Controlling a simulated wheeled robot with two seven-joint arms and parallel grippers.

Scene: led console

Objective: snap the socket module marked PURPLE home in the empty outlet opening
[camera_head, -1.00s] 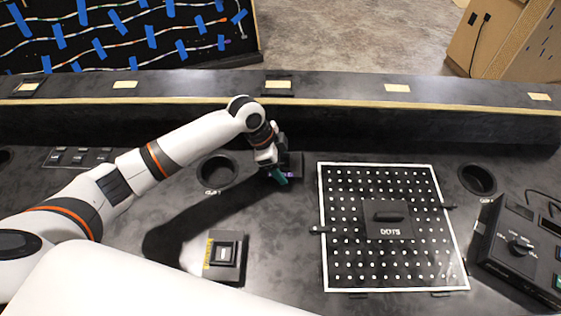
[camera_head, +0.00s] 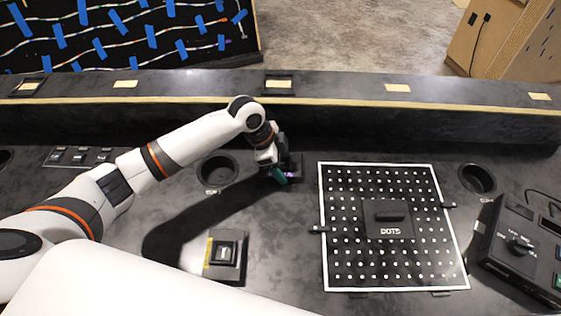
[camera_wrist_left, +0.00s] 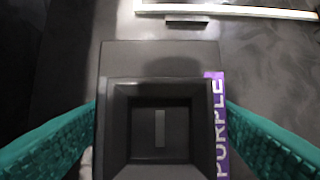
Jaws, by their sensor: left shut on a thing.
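The socket module marked PURPLE (camera_wrist_left: 160,90) is dark with a square recess and a purple label along its right side in the left wrist view. In the head view only a bit of its purple label (camera_head: 291,175) shows. My left gripper (camera_head: 280,179) is shut on it, with teal fingers on both sides. A dark plate (camera_wrist_left: 160,58) lies under or just behind the module; it also shows beside the gripper in the head view (camera_head: 298,162). Any opening in it is hidden by the module, and I cannot tell how deep the module sits. My right gripper is not in view.
A yellow-labelled socket (camera_head: 225,254) sits in front. A white-bordered dotted board (camera_head: 345,272) lies right of the gripper. Round cup holes (camera_head: 217,170) (camera_head: 478,179) flank the area. A control box (camera_head: 520,250) stands far right. A raised ledge (camera_head: 340,92) runs behind.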

